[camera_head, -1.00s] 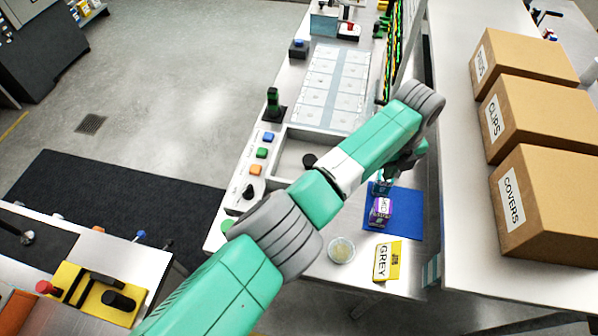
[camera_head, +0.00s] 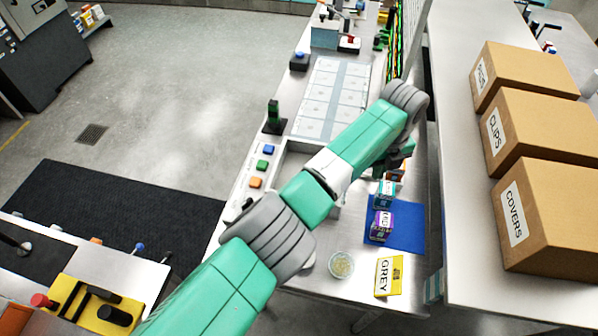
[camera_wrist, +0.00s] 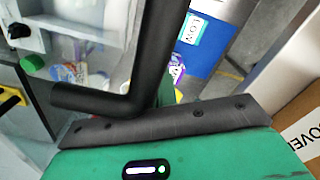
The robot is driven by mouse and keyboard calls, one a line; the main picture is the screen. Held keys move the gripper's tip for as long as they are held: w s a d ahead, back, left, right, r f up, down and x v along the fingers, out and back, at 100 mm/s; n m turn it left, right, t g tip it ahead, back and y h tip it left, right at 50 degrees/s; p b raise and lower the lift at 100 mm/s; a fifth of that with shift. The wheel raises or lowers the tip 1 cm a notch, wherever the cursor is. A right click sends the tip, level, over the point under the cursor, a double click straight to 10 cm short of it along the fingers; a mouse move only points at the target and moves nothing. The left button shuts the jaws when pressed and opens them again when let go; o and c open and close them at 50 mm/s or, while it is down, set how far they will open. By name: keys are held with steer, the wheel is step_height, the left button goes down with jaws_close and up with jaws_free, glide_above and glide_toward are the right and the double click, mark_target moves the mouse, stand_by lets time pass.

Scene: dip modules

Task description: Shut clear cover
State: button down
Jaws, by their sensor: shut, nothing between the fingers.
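In the wrist view, a see-through pane that looks like the clear cover (camera_wrist: 105,62) stands on the left. A black bent bar (camera_wrist: 148,60) crosses in front of it; I cannot tell whether it belongs to the cover or to my gripper. In the head view I cannot make out the cover, and my arm hides part of the bench. My gripper (camera_head: 396,166) is shut and empty, just beyond the teal box (camera_head: 384,194); its fingertips are mostly hidden. I cannot tell whether it touches the cover.
A purple box (camera_head: 380,226) stands on a blue mat (camera_head: 410,238). A round dish (camera_head: 341,265) and yellow GREY card (camera_head: 388,276) lie at the near end. Coloured buttons (camera_head: 262,165) line the left edge. Cartons (camera_head: 560,215) stand on the right bench.

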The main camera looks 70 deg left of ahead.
steer(key=s+a+p, duration=0.7)
steer(key=s, duration=0.5)
steer(key=shift+s+a+p, duration=0.2)
steer(key=shift+a+p, duration=0.2)
steer(key=shift+f, duration=0.1)
steer(key=s+a+f+b, duration=0.2)
steer(key=s+a+f, duration=0.2)
steer(key=s+f, duration=0.1)
steer(key=shift+s, duration=0.9)
stand_by(0.3)
steer(key=shift+a+r, duration=0.1)
step_height(320, 180, up, 10)
steer(key=p, duration=0.8)
steer(key=shift+p, duration=0.4)
